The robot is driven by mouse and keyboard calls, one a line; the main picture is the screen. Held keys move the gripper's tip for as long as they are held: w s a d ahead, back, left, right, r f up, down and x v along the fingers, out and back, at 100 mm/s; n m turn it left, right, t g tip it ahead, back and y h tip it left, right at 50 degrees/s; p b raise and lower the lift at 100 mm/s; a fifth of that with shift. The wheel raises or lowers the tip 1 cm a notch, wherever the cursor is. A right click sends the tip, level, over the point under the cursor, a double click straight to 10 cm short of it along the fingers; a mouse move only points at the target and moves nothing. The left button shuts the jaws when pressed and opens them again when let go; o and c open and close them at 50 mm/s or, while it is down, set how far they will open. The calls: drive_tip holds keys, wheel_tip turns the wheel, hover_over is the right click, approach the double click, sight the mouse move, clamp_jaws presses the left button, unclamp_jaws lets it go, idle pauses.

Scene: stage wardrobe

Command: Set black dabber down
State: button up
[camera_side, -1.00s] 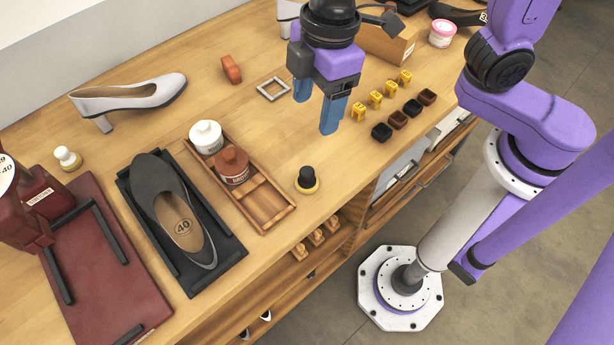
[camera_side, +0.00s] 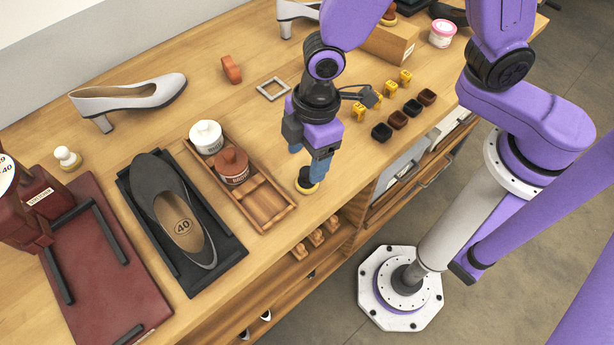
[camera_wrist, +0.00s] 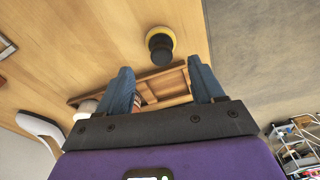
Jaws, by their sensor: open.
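The black dabber (camera_side: 305,183) stands upright on the wooden table beside the tray, near the table's front edge. It has a black knob top and a yellow pad below. My gripper (camera_side: 307,168) is open and low over the dabber, hiding part of it in the side view. In the wrist view the dabber (camera_wrist: 160,45) shows ahead of and between the two blue fingers of my gripper (camera_wrist: 158,80). I cannot tell whether a finger touches it.
A wooden tray (camera_side: 267,208) with a white jar (camera_side: 206,138) and a brown jar (camera_side: 232,166) lies left of the dabber. A dark shoe (camera_side: 175,200) rests on a black stand. Small black and brown cups (camera_side: 382,132) and yellow blocks (camera_side: 359,113) stand to the right.

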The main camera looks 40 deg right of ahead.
sight(307, 171)
drive_tip(key=f, duration=0.3)
drive_tip(key=shift+s+f, duration=0.2)
drive_tip(key=shift+f, duration=0.05)
drive_tip(key=shift+a+f, duration=0.15)
drive_tip(key=shift+f, duration=0.7)
drive_tip(key=shift+w, duration=0.1)
drive_tip(key=c, duration=1.2)
drive_tip(key=shift+r, duration=0.15)
